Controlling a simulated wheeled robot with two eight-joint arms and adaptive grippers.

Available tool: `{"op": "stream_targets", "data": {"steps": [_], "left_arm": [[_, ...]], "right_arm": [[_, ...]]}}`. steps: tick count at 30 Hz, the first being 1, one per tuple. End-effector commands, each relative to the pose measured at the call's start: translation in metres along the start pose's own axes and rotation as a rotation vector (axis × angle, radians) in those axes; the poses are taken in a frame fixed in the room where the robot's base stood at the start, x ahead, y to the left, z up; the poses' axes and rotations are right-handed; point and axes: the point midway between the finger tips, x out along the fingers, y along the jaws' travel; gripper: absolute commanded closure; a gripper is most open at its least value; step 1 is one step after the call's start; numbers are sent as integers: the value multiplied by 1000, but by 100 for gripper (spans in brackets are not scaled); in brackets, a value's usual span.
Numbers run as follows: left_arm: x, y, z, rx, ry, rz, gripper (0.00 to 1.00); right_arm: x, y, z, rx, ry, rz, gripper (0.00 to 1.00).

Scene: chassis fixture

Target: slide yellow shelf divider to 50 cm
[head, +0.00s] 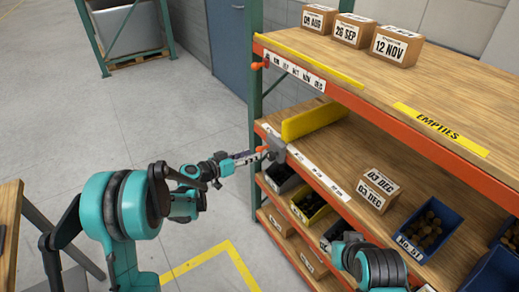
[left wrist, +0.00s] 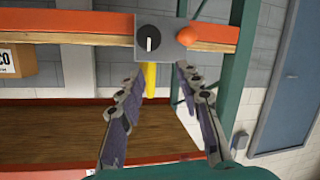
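The yellow divider (head: 313,119) stands upright on the middle shelf, near its left end. At its front, a grey block (head: 276,143) with an orange knob sits on the shelf's orange front beam. My left gripper (head: 257,156) is level with this block, close in front of it; contact cannot be told. In the left wrist view, which looks upside down, my left gripper (left wrist: 159,72) is open. The grey block (left wrist: 165,43), with a black dial and orange knob (left wrist: 188,35), lies just beyond the fingertips. My right arm shows at the lower right; its gripper cannot be made out.
A white label strip (head: 320,177) runs along the middle beam, right of the block. A carton (head: 378,190) and a blue bin (head: 429,228) stand farther right on that shelf. Cartons (head: 352,31) stand on the top shelf. A green post (head: 255,95) bounds the rack's left end.

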Motion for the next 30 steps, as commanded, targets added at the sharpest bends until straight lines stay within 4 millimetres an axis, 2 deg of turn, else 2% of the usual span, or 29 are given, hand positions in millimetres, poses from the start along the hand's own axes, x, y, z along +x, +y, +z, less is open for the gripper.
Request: {"op": "stream_targets", "data": {"steps": [1, 3, 9, 16, 24, 30], "left_arm": [[10, -13, 6, 11, 43, 11, 65], [19, -27, 14, 31, 104, 26, 65], [31, -50, 33, 71, 228, 45, 65], [42, -55, 38, 83, 262, 49, 65], [85, -52, 28, 82, 260, 50, 65], [105, -51, 21, 82, 260, 48, 65]], "right_arm": [[-1, 0, -1, 0, 0, 0, 60], [-2, 0, -2, 0, 0, 0, 60], [-4, 0, -3, 0, 0, 0, 60], [-1, 0, -1, 0, 0, 0, 60], [10, 0, 8, 0, 0, 0, 60], [15, 0, 11, 0, 0, 0, 60]]}}
